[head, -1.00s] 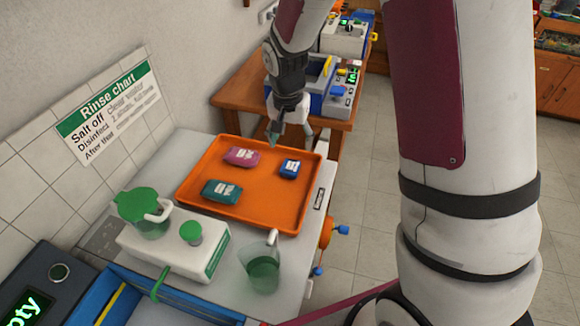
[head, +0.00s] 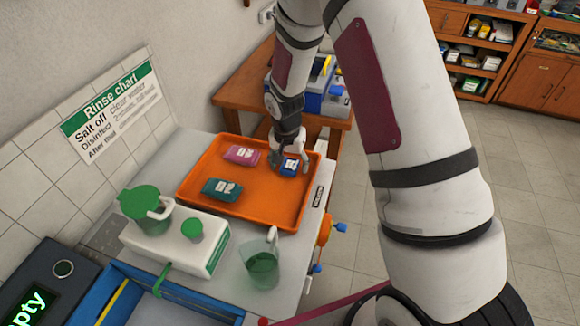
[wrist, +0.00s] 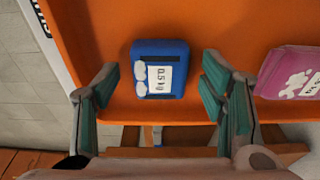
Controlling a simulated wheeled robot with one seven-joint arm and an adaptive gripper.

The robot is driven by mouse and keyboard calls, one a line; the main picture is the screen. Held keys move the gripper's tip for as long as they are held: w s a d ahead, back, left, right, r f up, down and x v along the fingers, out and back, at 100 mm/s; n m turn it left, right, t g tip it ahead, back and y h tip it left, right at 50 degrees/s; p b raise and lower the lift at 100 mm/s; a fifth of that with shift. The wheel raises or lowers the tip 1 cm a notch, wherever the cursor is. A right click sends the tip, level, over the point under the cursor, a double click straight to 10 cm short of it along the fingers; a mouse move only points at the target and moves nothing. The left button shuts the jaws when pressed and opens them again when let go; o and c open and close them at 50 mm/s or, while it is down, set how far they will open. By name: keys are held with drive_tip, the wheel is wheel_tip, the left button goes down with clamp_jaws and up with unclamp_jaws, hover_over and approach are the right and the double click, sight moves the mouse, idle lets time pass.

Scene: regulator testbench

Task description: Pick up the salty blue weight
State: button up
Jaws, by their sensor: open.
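The blue weight (head: 289,167) lies in the orange tray (head: 262,212), near its right back part. In the wrist view the blue weight (wrist: 159,70) shows a white label reading 0.5 kg and white patches beside it. My gripper (head: 290,168) is low over the tray at the blue weight. In the wrist view my gripper (wrist: 158,92) is open, its green-padded fingers apart to the left and right of the weight's near end. The fingers do not appear to touch it.
A pink weight (head: 241,155) with white patches, also in the wrist view (wrist: 291,73), and a teal weight (head: 222,189) share the tray. A white device (head: 175,245), a green-lidded jug (head: 145,207) and a beaker of green liquid (head: 262,266) stand in front. A rinse chart (head: 112,105) hangs on the wall.

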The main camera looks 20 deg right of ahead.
drive_tip(key=shift+c, duration=0.2)
clamp_jaws()
drive_tip(key=shift+r, duration=0.1)
